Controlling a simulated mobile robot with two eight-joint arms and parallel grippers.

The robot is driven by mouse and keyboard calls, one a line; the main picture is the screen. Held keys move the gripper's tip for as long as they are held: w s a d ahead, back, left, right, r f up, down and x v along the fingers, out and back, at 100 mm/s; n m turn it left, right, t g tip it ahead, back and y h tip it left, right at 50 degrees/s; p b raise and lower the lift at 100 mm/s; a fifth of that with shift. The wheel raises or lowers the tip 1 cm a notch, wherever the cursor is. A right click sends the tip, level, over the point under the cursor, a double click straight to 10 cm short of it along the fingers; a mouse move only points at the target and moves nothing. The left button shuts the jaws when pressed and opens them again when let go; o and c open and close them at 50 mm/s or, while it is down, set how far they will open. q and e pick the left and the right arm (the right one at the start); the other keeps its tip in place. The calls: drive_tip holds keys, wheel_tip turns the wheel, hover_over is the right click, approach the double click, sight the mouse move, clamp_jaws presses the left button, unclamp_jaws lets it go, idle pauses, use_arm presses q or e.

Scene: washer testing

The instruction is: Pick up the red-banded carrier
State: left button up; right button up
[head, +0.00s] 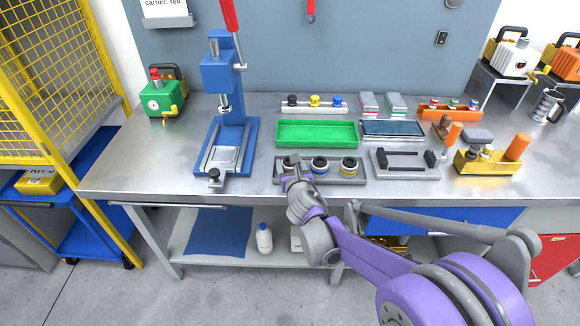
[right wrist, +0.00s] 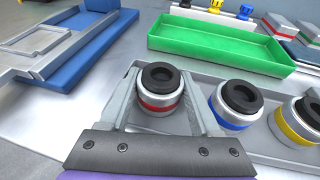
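The red-banded carrier (right wrist: 160,92), a short metal cylinder with a dark ring on top and a red band, stands upright at the left end of the grey rack (head: 333,180). My right gripper (right wrist: 161,82) is open, with one finger on each side of this carrier. Small gaps seem to show beside it, though contact is hard to judge. In the head view my right gripper (head: 291,168) mostly hides the carrier. The blue-banded carrier (right wrist: 237,103) and yellow-banded carrier (right wrist: 298,118) stand to its right. My left gripper is not in view.
A green tray (head: 317,134) lies just behind the rack. A blue press (head: 223,75) stands to the left, and a grey fixture (head: 405,171) lies to the right. The bench (head: 130,165) is clear at its left front.

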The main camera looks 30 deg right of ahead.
clamp_jaws()
